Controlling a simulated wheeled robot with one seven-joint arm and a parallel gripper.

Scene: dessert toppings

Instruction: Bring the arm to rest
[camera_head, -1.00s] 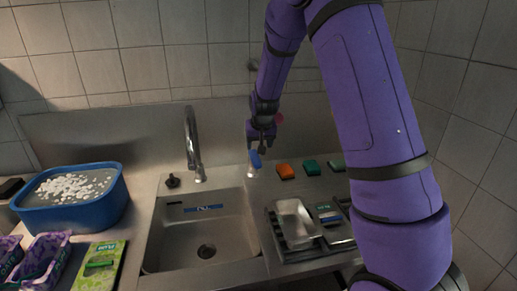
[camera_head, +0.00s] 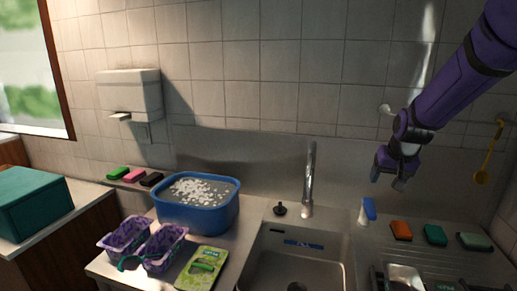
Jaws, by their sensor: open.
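My gripper (camera_head: 388,178) hangs at the end of my purple arm, at the right of the head view, in front of the tiled wall. It points down, is open and looks empty. Below it, a blue-topped bottle (camera_head: 368,209) stands on the counter behind the sink, apart from the fingers.
A steel tap (camera_head: 309,180) rises behind the sink (camera_head: 265,260). A blue tub (camera_head: 199,216) with white bits, purple containers (camera_head: 124,238) and a green packet (camera_head: 202,268) stand left. Several sponges (camera_head: 401,230) lie right. A yellow utensil (camera_head: 485,155) hangs on the wall.

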